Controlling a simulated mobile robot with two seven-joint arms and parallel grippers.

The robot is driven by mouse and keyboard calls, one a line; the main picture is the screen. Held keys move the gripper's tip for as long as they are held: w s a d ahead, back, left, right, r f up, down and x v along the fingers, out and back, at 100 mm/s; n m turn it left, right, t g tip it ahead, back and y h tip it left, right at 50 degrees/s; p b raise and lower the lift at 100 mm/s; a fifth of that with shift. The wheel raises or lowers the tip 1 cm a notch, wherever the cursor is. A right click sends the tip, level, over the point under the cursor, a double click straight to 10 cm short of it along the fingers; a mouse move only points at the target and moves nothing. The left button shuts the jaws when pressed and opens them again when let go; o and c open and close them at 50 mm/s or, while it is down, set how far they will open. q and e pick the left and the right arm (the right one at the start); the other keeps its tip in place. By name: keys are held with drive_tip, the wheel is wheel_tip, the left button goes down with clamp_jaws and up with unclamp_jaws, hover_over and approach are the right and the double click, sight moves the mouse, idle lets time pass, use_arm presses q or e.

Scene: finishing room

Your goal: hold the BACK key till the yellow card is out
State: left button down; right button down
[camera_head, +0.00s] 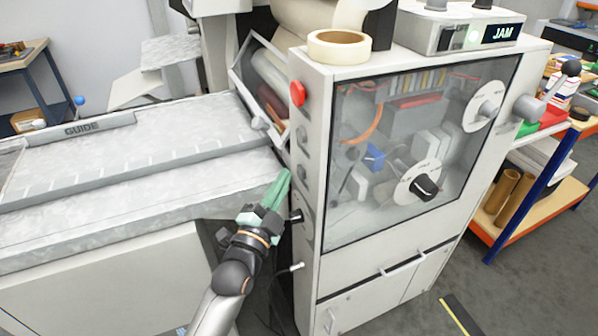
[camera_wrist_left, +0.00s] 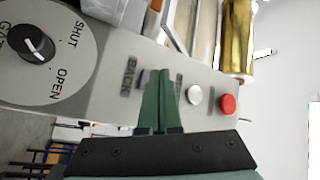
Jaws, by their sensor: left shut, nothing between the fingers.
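My left gripper (camera_head: 285,180) is shut and empty, its green fingers up against or just in front of the machine's narrow side panel (camera_head: 309,110). In the left wrist view the closed fingertips (camera_wrist_left: 160,78) are just right of the word BACK on the control strip (camera_wrist_left: 108,92). The BACK key itself is mostly hidden by the fingers; I cannot tell whether they touch it or press it. The machine's display (camera_head: 502,33) reads JAM. I cannot make out a yellow card in either view. My right gripper is not in view.
A red button (camera_head: 297,93) sits higher on the side panel; it and a silver button (camera_wrist_left: 194,95) are right of the fingers in the wrist view. A SHUT/OPEN dial (camera_wrist_left: 38,45) is left. A tape roll (camera_head: 338,47) lies on top. The GUIDE table (camera_head: 120,150) stands left.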

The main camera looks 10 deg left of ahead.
use_arm(q)
drive_tip(key=shift+d, duration=0.1)
drive_tip(key=shift+w+d, duration=0.25)
drive_tip(key=shift+d, duration=0.05)
drive_tip(key=shift+w+d, duration=0.15)
drive_tip(key=shift+d, duration=0.1)
idle(0.6)
drive_tip(key=shift+w+d+r, duration=0.2)
drive_tip(key=shift+d, duration=0.1)
idle(3.3)
drive_tip(key=shift+s+a+p, duration=0.1)
drive_tip(key=shift+p, duration=0.2)
idle(0.4)
drive_tip(key=shift+s+a+f+p, duration=0.1)
drive_tip(key=shift+s+a+p, duration=0.35)
drive_tip(key=shift+a, duration=0.2)
